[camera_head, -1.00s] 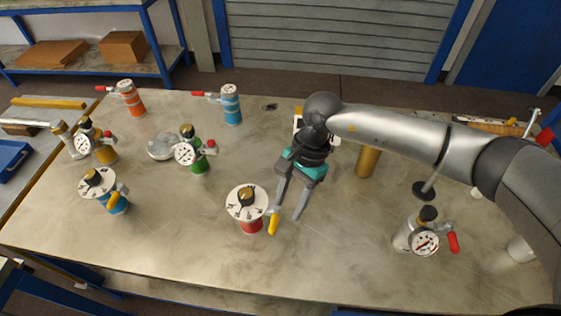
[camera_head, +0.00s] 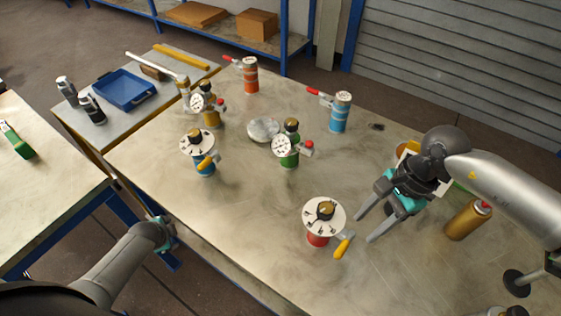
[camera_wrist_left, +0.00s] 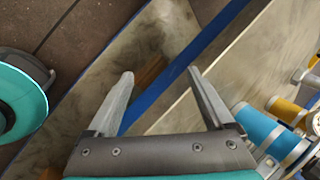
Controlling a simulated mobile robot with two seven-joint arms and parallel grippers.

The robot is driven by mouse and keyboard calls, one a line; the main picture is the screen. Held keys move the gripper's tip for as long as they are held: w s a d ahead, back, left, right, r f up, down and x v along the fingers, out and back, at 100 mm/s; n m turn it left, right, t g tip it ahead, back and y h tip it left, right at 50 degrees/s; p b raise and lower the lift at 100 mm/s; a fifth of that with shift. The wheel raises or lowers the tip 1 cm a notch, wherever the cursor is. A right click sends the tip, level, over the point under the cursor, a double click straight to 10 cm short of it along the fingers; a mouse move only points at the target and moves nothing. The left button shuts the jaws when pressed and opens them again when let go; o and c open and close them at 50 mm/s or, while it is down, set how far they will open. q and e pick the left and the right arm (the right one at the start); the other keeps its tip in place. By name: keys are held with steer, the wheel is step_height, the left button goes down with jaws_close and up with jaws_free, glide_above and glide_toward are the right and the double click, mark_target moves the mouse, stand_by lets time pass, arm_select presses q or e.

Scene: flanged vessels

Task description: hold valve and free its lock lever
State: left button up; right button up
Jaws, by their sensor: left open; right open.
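Several flanged vessels with valves stand on the large table; I cannot tell which valve is meant. The red vessel (camera_head: 318,240) has a white dial and a yellow lever (camera_head: 343,246). My right gripper (camera_head: 364,227) is open and empty just right of it, apart from it. A blue vessel (camera_head: 205,165) with a white dial and yellow lever, a green one (camera_head: 289,158) and a yellow one (camera_head: 211,116) with gauges and red levers stand farther left. My left gripper is open and empty by the table's edge in the left wrist view (camera_wrist_left: 160,75); its fingers are unclear in the head view.
An orange vessel (camera_head: 250,75) and a blue-banded vessel (camera_head: 340,112) with red levers stand at the back. A round metal piece (camera_head: 264,129) lies between vessels. The table's front left is clear.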

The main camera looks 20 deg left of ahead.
arm_select(q)
steer(key=w+a+r+m+t, duration=0.1)
steer(key=w+a+r+t, duration=0.25)
steer(key=w+r, duration=1.25)
steer(key=w+d+r+m+h, duration=0.2)
steer(key=w+d+r, duration=0.3)
steer(key=d, duration=0.3)
steer(key=w+d+r+m+h, duration=0.2)
steer(key=w+d+r, duration=0.3)
steer(key=w+d, duration=0.15)
steer(key=w+d+r+m, duration=0.2)
steer(key=d+r, duration=0.5)
steer(key=d, duration=0.1)
steer(key=w+d+r+m, duration=0.2)
steer(key=w+d+r, duration=0.1)
steer(key=d+r, duration=0.55)
steer(key=m+g+y, duration=0.1)
steer(key=m+g, duration=0.7)
steer(key=m, duration=0.5)
glide_above(326, 208)
step_height(326, 208, down, 10)
step_height(326, 208, down, 14)
steer(key=shift+f, duration=0.15)
